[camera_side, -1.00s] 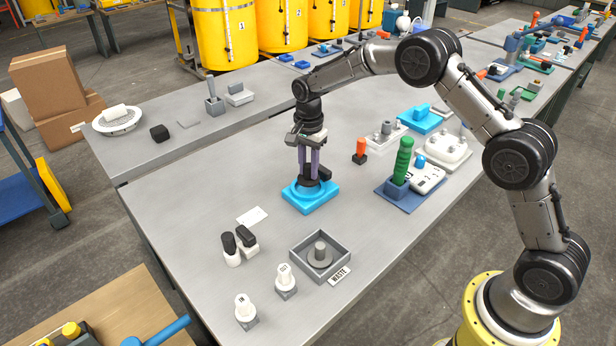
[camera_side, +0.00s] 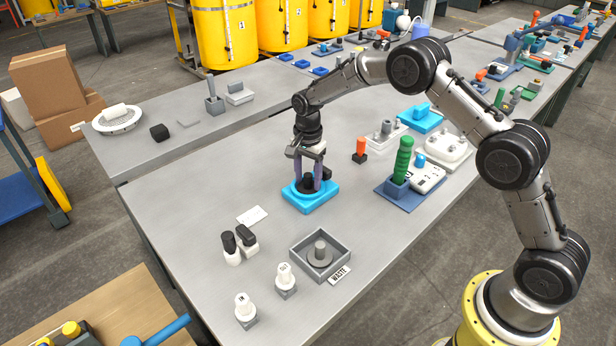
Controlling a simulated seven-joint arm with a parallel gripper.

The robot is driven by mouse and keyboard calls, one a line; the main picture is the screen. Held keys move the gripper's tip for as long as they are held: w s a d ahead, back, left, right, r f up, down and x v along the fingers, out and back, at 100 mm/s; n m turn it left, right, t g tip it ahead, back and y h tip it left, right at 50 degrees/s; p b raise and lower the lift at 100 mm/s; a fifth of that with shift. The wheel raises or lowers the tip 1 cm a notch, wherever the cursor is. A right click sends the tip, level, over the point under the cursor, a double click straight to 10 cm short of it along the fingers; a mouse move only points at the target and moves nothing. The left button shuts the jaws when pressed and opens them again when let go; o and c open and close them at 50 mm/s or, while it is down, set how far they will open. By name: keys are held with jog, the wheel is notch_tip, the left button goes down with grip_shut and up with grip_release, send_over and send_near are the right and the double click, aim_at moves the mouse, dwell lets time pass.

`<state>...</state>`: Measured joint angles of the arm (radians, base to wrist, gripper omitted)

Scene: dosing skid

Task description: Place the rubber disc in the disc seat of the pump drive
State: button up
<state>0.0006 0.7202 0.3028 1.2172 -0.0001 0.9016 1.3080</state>
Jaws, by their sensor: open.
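My gripper (camera_side: 308,187) points straight down over a blue square base (camera_side: 322,204), which looks like the pump drive. Its two purple fingers are spread apart. They stand on either side of a small black piece (camera_side: 308,181) that sits upright at the middle of the base and looks like the rubber disc with its grip. I see a gap between the fingers and this piece. The fingers partly hide it, and I cannot tell how fully it sits in the seat. A dark part of the base shows just behind the right finger.
A grey waste tray (camera_side: 346,253) with a round grey part in it stands in front. White bottles with black tops (camera_side: 248,242) and the IN and OUT fittings (camera_side: 285,280) are to its left. A green-handled tool (camera_side: 402,160) in a blue holder and an orange-topped piece (camera_side: 361,147) stand right.

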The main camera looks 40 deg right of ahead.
aim_at(308, 175)
notch_tip(308, 175, up, 13)
jog(key=shift+f, duration=0.2)
dwell(0.4)
jog(key=s+r+n+t, duration=0.3)
jog(key=s+r+n, duration=0.4)
jog(key=s+r, duration=0.95)
jog(key=s+f+n+t, duration=0.1)
jog(key=s+n, duration=0.3)
jog(key=s, duration=0.6)
jog(key=s+f+n+t, duration=0.1)
jog(key=s+f+n, duration=0.3)
jog(key=s, duration=0.7)
jog(key=shift+t, duration=0.3)
